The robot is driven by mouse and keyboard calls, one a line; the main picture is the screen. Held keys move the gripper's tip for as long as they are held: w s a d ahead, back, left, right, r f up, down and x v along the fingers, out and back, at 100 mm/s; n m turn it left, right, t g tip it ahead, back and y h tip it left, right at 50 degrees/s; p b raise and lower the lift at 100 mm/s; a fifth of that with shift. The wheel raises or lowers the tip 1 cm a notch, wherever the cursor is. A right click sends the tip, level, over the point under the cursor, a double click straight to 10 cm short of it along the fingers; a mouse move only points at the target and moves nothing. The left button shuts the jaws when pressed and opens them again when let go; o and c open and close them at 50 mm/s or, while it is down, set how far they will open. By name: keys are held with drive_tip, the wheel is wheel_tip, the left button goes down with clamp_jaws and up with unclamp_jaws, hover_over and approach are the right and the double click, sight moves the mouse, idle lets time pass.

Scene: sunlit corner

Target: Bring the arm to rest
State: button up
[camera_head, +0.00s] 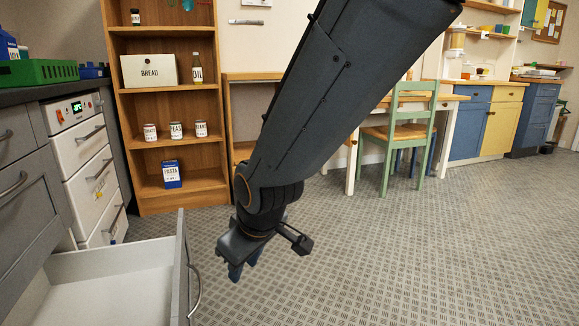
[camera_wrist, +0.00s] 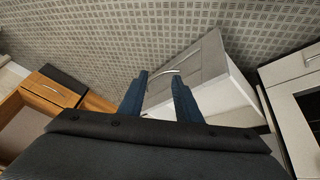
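My arm reaches down across the middle of the head view, with my gripper (camera_head: 243,272) at its lower end, pointing down over the floor. The gripper is just right of the front of a pulled-out drawer (camera_head: 180,270). In the wrist view the two blue fingers stand apart with nothing held between them, so my gripper (camera_wrist: 160,76) is open. The drawer (camera_wrist: 205,62) and its curved handle also show there, beyond the fingers. The handle appears near the fingertips, but I cannot tell the exact distance. The drawer's visible inside is white and looks empty.
A wooden shelf (camera_head: 181,105) with a bread box, cans, an oil bottle and a pasta box stands behind. A white oven unit (camera_head: 87,160) is at left. A green chair (camera_head: 408,135) and table stand at back right. The patterned floor (camera_head: 430,245) at right is clear.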

drive_tip(key=s+d+r+m+g+h, duration=0.15)
drive_tip(key=s+d, duration=0.25)
drive_tip(key=s, duration=0.7)
drive_tip(key=s+d+r+m+g, duration=0.2)
drive_tip(key=s+d+m+g, duration=0.15)
drive_tip(key=s, duration=0.65)
drive_tip(key=d+r+m+p, duration=0.3)
drive_tip(key=d+r+p, duration=0.7)
drive_tip(key=r+p, duration=0.4)
drive_tip(key=d+r+m+h+p, duration=0.1)
drive_tip(key=d+r+p, duration=1)
drive_tip(key=p, duration=1.2)
wheel_tip(320, 180, up, 3)
drive_tip(key=shift+w+f+m+t, duration=0.15)
drive_tip(key=shift+m+t, duration=0.15)
drive_tip(key=shift+m, duration=0.6)
drive_tip(key=shift+h, duration=0.25)
